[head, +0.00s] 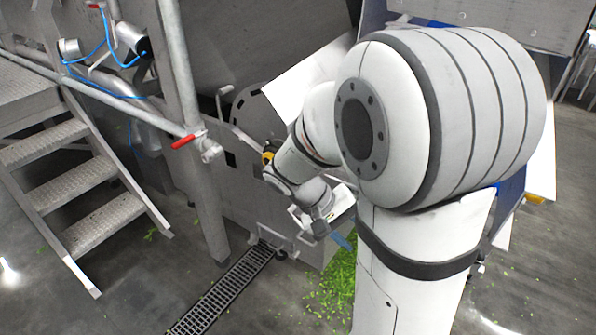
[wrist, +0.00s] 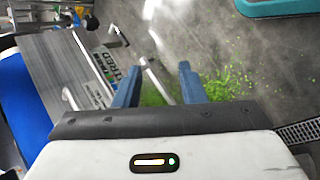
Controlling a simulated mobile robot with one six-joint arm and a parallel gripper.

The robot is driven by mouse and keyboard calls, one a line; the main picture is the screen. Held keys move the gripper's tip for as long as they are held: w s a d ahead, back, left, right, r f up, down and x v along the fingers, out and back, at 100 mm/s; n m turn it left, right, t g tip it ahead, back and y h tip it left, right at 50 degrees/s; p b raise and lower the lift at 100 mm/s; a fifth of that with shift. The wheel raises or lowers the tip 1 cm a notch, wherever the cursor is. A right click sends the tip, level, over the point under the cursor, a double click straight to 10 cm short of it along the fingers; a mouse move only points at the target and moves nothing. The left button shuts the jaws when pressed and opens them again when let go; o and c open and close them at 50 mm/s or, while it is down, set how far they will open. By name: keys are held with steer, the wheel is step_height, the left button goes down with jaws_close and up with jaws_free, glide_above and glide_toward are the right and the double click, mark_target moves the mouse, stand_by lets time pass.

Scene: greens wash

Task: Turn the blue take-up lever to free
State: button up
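My gripper (wrist: 159,66) is open in the wrist view, its two blue fingers apart with no object clearly held. A thin pale bent rod (wrist: 155,76) shows in the gap between the fingers; I cannot tell whether it lies between them or beyond them. I cannot make out a blue take-up lever for certain in either view. In the head view my gripper (head: 341,240) is low beside the grey machine (head: 240,195), partly hidden by my own wrist, with a bit of blue finger showing.
Green leaf scraps (head: 330,291) lie on the floor below my gripper, near a drain grate (head: 225,292). Metal steps (head: 105,200) stand at the left. A grey post (head: 185,110) with a red-handled valve (head: 183,141) stands between steps and machine. A labelled panel (wrist: 108,75) is near the fingers.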

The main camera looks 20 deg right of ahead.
steer(key=w+d+f+n+t+h+b, duration=0.1)
steer(key=w+f+n+t+h+b, duration=0.2)
steer(key=w+f+t+h+b, duration=1.1)
steer(key=w+d+f+g+y+p, duration=0.2)
steer(key=w+d+g+p, duration=0.3)
steer(key=w+d+p, duration=0.2)
steer(key=shift+w+p, duration=0.45)
steer(key=shift+p, duration=0.45)
steer(key=shift+f, duration=0.1)
steer(key=shift+c, duration=0.6)
jaws_close()
